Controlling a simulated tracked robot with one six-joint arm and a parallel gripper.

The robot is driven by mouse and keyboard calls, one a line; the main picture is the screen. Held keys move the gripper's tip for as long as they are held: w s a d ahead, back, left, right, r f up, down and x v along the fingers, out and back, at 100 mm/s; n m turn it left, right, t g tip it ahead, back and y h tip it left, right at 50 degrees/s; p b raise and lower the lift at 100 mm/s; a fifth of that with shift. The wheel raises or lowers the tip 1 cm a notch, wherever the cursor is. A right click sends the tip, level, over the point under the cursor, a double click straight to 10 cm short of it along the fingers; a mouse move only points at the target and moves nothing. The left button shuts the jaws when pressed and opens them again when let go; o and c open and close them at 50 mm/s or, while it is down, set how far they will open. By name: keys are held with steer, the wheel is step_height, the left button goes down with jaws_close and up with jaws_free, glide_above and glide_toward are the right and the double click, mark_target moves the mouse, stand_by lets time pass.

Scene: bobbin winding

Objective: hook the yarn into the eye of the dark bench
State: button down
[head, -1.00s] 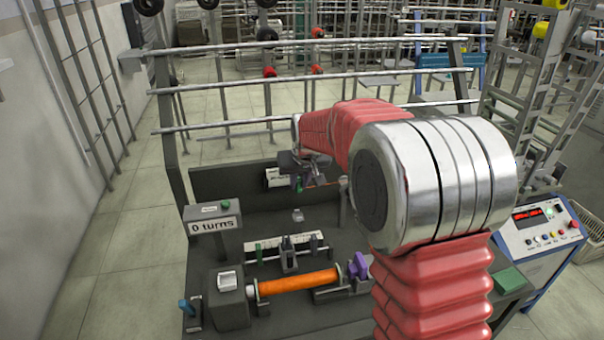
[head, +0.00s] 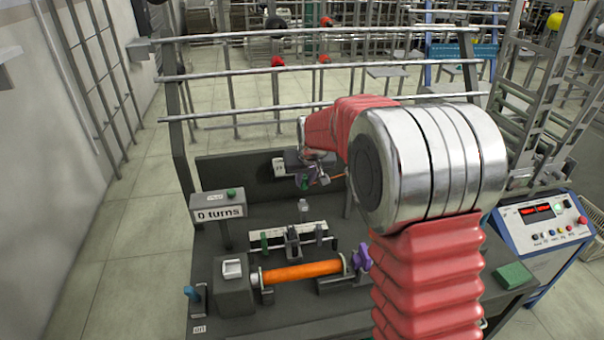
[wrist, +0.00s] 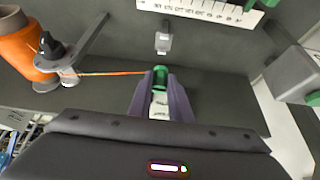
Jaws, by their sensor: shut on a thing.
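My gripper (head: 309,184) is shut on a small green piece (wrist: 160,77) at the end of the orange yarn (wrist: 112,73). In the wrist view the yarn runs taut from the piece leftward to a guide with a black knob (wrist: 50,46), beside an orange yarn package (wrist: 17,45). The dark bench (head: 250,237) lies below my gripper. A small pale grey fitting (wrist: 163,42), possibly the eye, stands ahead of my fingertips, apart from the yarn; it also shows in the head view (head: 303,205). Its opening is too small to make out.
A white scale (head: 285,235) with green and dark fittings crosses the bench. Nearer are an orange bobbin (head: 302,272) and a purple knob (head: 361,256). A "0 turns" display (head: 218,212) stands left. A blue-white control box (head: 545,226) stands right. My arm hides the bench's right part.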

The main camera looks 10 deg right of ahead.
steer(key=shift+f, duration=1.75)
steer(key=shift+f, duration=2)
steer(key=shift+a, duration=0.1)
steer(key=shift+a+r, duration=0.2)
steer(key=shift+a, duration=2.2)
steer(key=shift+r, duration=0.1)
steer(key=shift+a+r, duration=0.25)
steer(key=shift+r, duration=0.9)
steer(key=shift+a+r, duration=0.25)
steer(key=shift+r, duration=0.85)
